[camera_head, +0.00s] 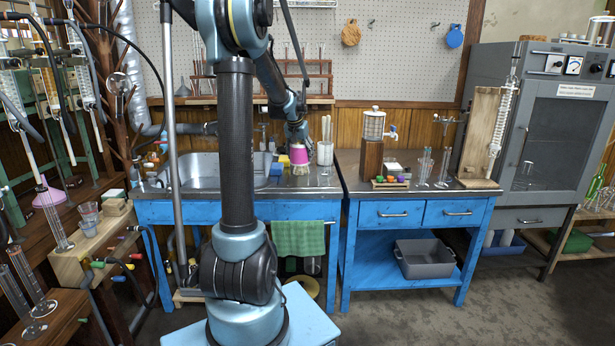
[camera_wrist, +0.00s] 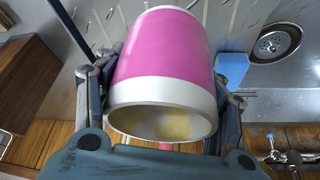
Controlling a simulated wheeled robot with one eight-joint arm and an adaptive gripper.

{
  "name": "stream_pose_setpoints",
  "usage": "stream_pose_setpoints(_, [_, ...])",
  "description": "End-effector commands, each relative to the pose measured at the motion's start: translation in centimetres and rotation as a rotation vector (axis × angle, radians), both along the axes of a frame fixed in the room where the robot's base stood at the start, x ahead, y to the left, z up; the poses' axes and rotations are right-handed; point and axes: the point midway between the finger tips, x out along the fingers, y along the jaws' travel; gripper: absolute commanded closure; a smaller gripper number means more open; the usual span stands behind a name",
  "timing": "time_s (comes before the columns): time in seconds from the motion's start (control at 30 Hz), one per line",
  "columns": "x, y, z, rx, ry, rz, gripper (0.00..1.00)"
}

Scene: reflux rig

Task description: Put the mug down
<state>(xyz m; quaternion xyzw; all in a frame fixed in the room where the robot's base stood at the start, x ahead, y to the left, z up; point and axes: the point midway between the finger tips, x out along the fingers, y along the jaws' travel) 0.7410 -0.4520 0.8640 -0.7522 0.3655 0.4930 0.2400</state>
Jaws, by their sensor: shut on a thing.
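The mug (camera_head: 299,156) is pink with a white band. In the head view it is at the right end of the sink counter, below my gripper (camera_head: 299,139). In the wrist view the mug (camera_wrist: 163,48) fills the middle, its white-rimmed mouth towards the camera with yellowish stains inside. My gripper (camera_wrist: 165,88) is shut on it, with a finger on either side. I cannot tell whether its base touches the counter.
The metal sink (camera_head: 215,172) is to the left of the mug. A white container with rods (camera_head: 325,153) stands close on its right. A blue block (camera_wrist: 232,68) and the sink drain (camera_wrist: 276,42) show in the wrist view. A green towel (camera_head: 299,238) hangs below.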

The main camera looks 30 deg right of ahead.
Motion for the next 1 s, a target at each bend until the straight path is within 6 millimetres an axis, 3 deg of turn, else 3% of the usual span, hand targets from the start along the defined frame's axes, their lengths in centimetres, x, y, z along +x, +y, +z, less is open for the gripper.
stream_pose_setpoints(0.3, [0.2, 0.2, -0.4, 0.0, 0.0, 0.003, 0.93])
stream_pose_setpoints(0.6, [0.2, 0.3, -4.7, 0.0, 0.0, 0.004, 0.93])
stream_pose_setpoints(1.0, [0.2, 0.2, -8.1, 0.0, 0.0, 0.003, 0.93])
